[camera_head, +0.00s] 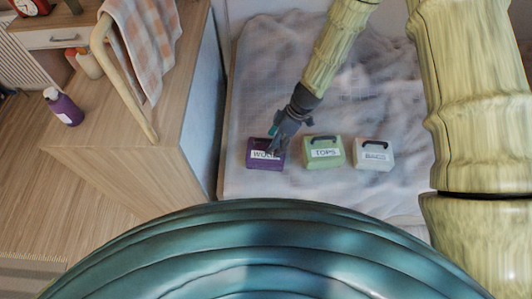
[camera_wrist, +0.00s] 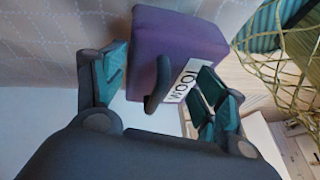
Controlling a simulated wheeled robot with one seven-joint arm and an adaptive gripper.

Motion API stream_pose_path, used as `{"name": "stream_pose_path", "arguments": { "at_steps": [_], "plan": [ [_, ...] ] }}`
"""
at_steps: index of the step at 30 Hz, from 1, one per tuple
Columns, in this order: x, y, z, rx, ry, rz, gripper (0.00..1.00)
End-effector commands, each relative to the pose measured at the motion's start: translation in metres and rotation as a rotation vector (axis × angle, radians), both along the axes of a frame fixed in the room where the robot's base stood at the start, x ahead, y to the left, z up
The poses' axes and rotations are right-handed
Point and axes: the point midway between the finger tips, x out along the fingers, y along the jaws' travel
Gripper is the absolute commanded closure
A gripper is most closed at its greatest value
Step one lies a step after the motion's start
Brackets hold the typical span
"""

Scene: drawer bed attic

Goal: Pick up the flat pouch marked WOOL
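The purple pouch (camera_head: 265,162) has a white label reading WOOL and lies on the bed at the left end of a row of three. My gripper (camera_head: 276,146) is right over it and partly covers its top and label. In the wrist view the purple pouch (camera_wrist: 185,42) shows its label and a dark loop handle. My gripper (camera_wrist: 160,75) has its teal-padded fingers spread wide, with the handle between them. I cannot tell whether either finger touches the pouch.
A green pouch marked TOPS (camera_head: 323,152) and a pale pouch marked BAGS (camera_head: 374,155) lie to the right on the rumpled bed (camera_head: 390,70). A wooden cabinet (camera_head: 180,110) borders the bed's left. A purple bottle (camera_head: 64,107) stands farther left.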

Motion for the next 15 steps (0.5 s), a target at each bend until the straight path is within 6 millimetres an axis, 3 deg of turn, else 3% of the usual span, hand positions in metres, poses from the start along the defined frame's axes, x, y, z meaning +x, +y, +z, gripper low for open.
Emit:
{"name": "stream_pose_path", "arguments": {
  "at_steps": [1,7,15],
  "plan": [
    [0.0,0.0,0.0001,0.0,0.0,0.0,0.46],
    [-0.0005,-0.0001,-0.0002,0.0,0.001,0.0,0.82],
    [-0.0016,0.0,-0.0013,0.0,0.003,0.001,0.87]
  ]
}}
